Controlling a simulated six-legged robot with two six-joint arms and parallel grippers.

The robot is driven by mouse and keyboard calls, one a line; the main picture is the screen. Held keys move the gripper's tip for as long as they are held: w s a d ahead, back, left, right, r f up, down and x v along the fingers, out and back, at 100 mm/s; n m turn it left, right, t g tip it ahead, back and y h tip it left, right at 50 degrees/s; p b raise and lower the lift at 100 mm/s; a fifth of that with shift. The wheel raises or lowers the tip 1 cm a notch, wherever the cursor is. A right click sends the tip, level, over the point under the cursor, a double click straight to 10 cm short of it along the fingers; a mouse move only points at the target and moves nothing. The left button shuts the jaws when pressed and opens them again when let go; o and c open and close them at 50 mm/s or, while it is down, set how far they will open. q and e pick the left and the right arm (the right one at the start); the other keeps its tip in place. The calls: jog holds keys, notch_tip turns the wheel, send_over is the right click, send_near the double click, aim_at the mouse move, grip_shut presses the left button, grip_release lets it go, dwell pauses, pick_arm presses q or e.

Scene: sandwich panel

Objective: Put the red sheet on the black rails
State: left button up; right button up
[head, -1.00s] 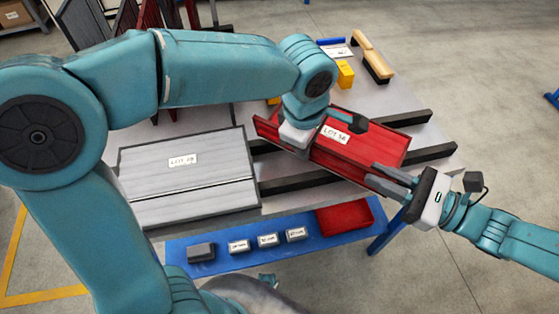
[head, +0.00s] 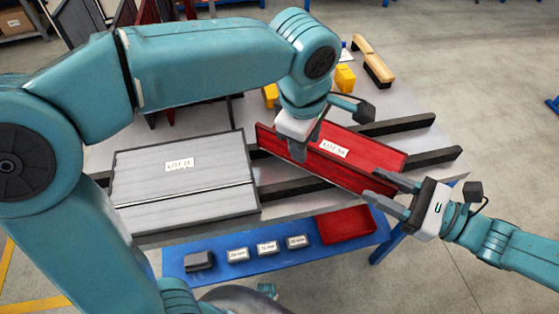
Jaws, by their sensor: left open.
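The red sheet (head: 362,157), with a white lot label, lies at an angle over the black rails (head: 438,156) right of centre. It looks tilted, and its contact with the rails is partly hidden. My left gripper (head: 298,153) points down at the sheet's left part and is open. Its fingers overlap the sheet in the picture; I cannot tell whether they touch it. My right gripper (head: 378,186) is at the sheet's near right corner, with a finger on either side of it. I cannot tell whether it grips the sheet.
A grey panel (head: 150,190) lies on the rails at left. A blue shelf (head: 215,275) below the near edge holds several small grey blocks and a red tray (head: 347,224). A yellow object (head: 345,77) and a wooden-backed brush (head: 372,62) lie at the back.

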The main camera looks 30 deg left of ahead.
jog(key=shift+d, duration=0.1)
pick_arm(q)
notch_tip(320, 180, up, 6)
jog(key=s, duration=0.1)
jog(key=shift+r, duration=0.2)
pick_arm(e)
jog(key=d, duration=1.1)
jog(key=shift+d, duration=0.4)
pick_arm(q)
jog(key=shift+s+d, duration=0.1)
jog(key=shift+s, duration=0.05)
